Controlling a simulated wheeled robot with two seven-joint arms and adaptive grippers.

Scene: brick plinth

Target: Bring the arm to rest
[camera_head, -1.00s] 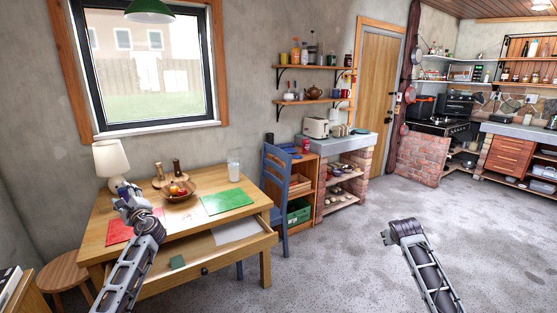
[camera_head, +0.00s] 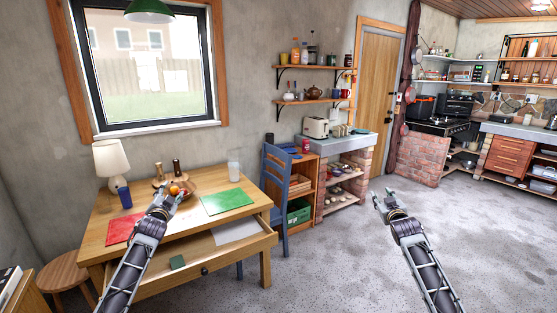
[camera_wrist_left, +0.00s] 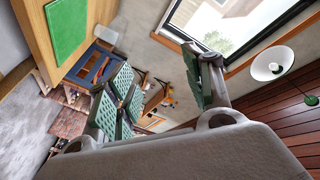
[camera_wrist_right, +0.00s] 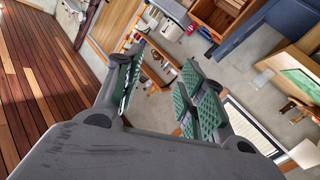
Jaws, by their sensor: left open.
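My right gripper (camera_head: 383,204) is over the open grey floor in the head view, right of the table and clear of furniture. In the right wrist view its green-padded fingers (camera_wrist_right: 160,88) are also apart and empty. I cannot tell the exact height of the left gripper above the table.

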